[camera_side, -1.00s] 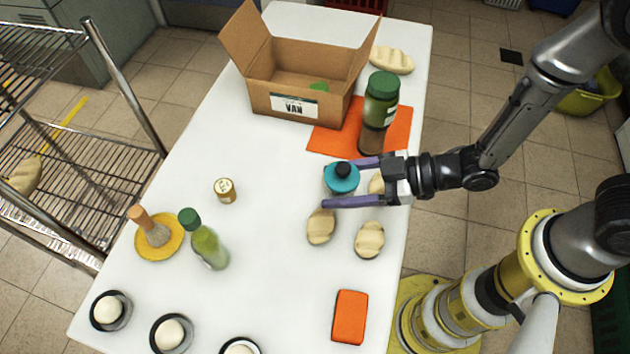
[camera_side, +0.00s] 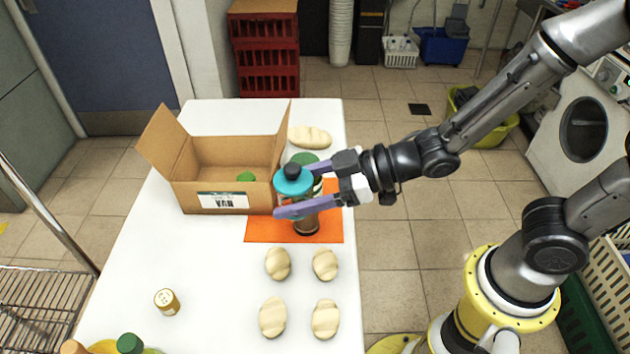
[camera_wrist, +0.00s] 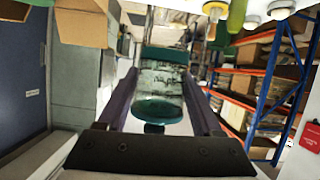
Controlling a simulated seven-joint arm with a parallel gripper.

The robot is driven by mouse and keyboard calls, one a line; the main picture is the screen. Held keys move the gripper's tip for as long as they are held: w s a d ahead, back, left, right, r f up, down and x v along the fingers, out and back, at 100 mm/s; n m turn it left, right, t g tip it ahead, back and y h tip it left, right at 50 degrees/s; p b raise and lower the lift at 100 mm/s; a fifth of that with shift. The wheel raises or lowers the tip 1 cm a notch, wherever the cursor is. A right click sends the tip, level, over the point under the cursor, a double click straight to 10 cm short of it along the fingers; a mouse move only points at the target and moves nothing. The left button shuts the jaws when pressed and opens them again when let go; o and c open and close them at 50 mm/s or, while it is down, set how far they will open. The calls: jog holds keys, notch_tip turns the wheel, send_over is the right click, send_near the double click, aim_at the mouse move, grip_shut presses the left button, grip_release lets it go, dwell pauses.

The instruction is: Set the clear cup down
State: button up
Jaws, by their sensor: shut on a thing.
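The clear cup (camera_side: 294,203) has a teal lid with a black cap. My gripper (camera_side: 289,192) is shut on it, one purple finger on each side. In the wrist view the see-through cup (camera_wrist: 162,85) sits between the fingers, a teal lid at its near end and a teal band at its far end.
An open cardboard box (camera_side: 187,194) stands just left of the cup, with a green thing inside. Several bread rolls (camera_side: 278,263) lie in front of the mat, and a loaf (camera_side: 310,137) lies behind. A small jar (camera_side: 167,301) stands front left. The white table (camera_side: 215,270) is clear between.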

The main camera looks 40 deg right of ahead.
jog(key=w+d+m+t+h, duration=0.2)
jog(key=w+d+m+h, duration=0.1)
jog(key=d, duration=0.9)
jog(key=w+d+m+t+h, duration=0.2)
jog(key=w+d+m+h, duration=0.15)
jog(key=d, duration=0.75)
notch_tip(320, 180, down, 11)
jog(key=w+f, duration=0.3)
jog(key=w, duration=0.1)
jog(key=w+f, duration=0.3)
jog(key=w, duration=0.1)
jog(key=w+d+f, duration=0.1)
jog(key=w+f, duration=0.2)
jog(key=w, duration=0.2)
jog(key=shift+d+f, duration=0.1)
jog(key=shift+f, duration=0.25)
jog(key=shift+w+f, duration=0.15)
jog(key=shift+f, duration=0.7)
jog(key=shift+w+f, duration=0.1)
jog(key=shift+f, duration=0.75)
jog(key=shift+f, duration=0.1)
jog(key=o, duration=1.3)
